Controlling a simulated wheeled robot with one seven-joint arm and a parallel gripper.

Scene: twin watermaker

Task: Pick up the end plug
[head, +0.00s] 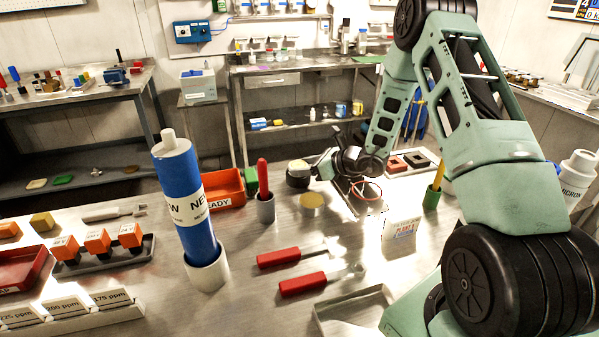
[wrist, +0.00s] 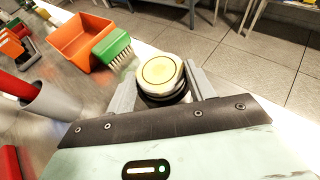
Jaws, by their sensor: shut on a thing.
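The end plug (wrist: 161,76) is a round piece with a cream top and a black ring below it. In the wrist view it sits between the two fingers of my gripper (wrist: 163,90), which is shut on it. In the head view the end plug (head: 298,168) shows near the far edge of the bench, at the left end of my gripper (head: 312,174). Its underside is hidden, and I cannot tell whether it is clear of the bench top.
A grey cup with a red-handled tool (head: 265,208), a green brush (wrist: 112,47) and an orange bin (wrist: 80,40) stand left. A tall blue cartridge (head: 180,195) stands in a white holder. Two red-handled tools (head: 292,257) lie in front.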

